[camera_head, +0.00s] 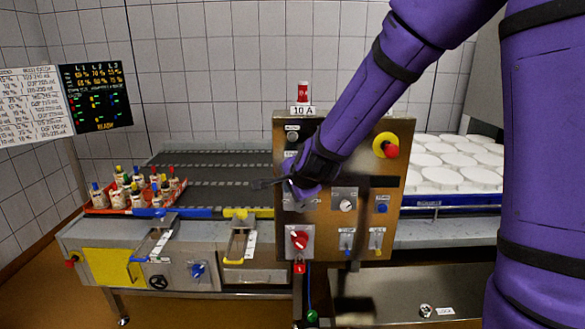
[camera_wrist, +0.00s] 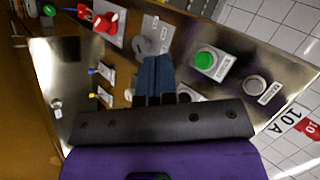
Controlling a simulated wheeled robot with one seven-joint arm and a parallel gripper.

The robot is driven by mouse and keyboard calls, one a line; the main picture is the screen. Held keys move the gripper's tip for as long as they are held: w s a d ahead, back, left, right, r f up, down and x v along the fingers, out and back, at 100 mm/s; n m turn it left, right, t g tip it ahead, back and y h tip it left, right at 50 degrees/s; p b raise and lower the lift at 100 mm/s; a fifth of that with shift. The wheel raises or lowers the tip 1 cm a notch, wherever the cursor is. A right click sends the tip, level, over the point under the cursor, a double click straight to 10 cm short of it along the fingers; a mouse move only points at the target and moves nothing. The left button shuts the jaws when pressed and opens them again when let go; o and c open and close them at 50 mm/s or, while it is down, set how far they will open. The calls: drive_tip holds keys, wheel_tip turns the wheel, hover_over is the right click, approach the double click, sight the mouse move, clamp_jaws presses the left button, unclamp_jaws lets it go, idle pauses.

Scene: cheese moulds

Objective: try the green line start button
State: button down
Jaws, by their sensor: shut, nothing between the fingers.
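The green button (camera_wrist: 205,60) sits on a pale labelled plate on the steel control panel (camera_head: 385,215), with the plate's lettering too small to read. In the head view I cannot make out the green button; my arm and gripper cover that part of the panel. My gripper (camera_head: 258,184) is shut and empty in front of the panel's left side. In the wrist view its dark blue fingers (camera_wrist: 156,62) point at the panel, left of the green button and apart from it in the picture. I cannot tell whether the fingertips touch the panel.
A grey round button (camera_wrist: 256,86) lies right of the green one. A red rotary knob (camera_head: 299,240) with a red padlock (camera_head: 299,268), and a red-and-yellow stop button (camera_head: 387,146), are on the panel. Bottles (camera_head: 137,190) and white moulds (camera_head: 445,170) stand on either side.

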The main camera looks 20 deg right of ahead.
drive_tip(key=w+d, duration=0.2)
drive_tip(key=w, duration=0.6)
drive_tip(key=shift+d, duration=0.3)
drive_tip(key=shift+w, duration=0.15)
idle(1.8)
drive_tip(key=shift+w+d, duration=0.15)
drive_tip(key=shift+w, duration=0.1)
drive_tip(key=shift+w+d, duration=0.15)
drive_tip(key=shift+w, duration=0.3)
idle(0.8)
idle(0.4)
drive_tip(key=shift+s+a, duration=0.25)
drive_tip(key=shift+s, duration=0.6)
drive_tip(key=shift+s, duration=0.1)
drive_tip(key=shift+s+a, duration=0.25)
drive_tip(key=shift+s, duration=0.5)
drive_tip(key=shift+s+a, duration=0.3)
drive_tip(key=shift+s, duration=0.5)
drive_tip(key=shift+s+a, duration=0.25)
drive_tip(key=shift+s, duration=0.5)
